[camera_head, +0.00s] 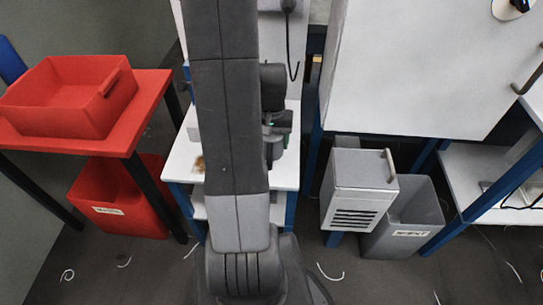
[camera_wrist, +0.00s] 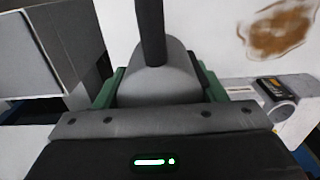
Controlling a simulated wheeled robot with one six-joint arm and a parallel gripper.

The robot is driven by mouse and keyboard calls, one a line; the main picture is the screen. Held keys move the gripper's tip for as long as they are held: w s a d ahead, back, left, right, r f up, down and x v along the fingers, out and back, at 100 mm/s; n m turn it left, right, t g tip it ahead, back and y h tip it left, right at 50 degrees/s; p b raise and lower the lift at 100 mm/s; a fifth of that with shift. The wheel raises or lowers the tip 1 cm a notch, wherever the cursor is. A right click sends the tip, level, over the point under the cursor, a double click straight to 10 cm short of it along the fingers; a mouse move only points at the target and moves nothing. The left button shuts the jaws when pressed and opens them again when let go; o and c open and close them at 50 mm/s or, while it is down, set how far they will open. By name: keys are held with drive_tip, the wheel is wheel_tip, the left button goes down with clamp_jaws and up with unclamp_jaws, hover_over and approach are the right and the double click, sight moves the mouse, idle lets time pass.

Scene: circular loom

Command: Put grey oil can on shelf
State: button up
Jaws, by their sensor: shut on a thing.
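The grey oil can (camera_wrist: 160,80) is in the wrist view, with a rounded grey body and a dark spout pointing up in the picture. My gripper (camera_wrist: 160,92) is shut on it, with green fingers on both sides of the body. In the head view my gripper (camera_head: 277,130) is partly hidden behind my arm, and I cannot make out the can there. Below it is a white shelf (camera_head: 286,172) with blue legs and a brown stain on its top. A white stained surface (camera_wrist: 220,35) also shows in the wrist view.
A red table with a red bin (camera_head: 70,95) is at left, above another red bin (camera_head: 118,205). At right are a white cabinet (camera_head: 400,70), a grey drawer unit (camera_head: 355,185) and a grey bin (camera_head: 410,225). A grey device (camera_wrist: 275,100) lies right of the can.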

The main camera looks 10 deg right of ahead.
drive_tip(key=shift+f+b, duration=0.45)
drive_tip(key=shift+f, duration=2.4)
drive_tip(key=shift+f, duration=0.2)
drive_tip(key=o, duration=1.2)
drive_tip(key=shift+r, duration=0.15)
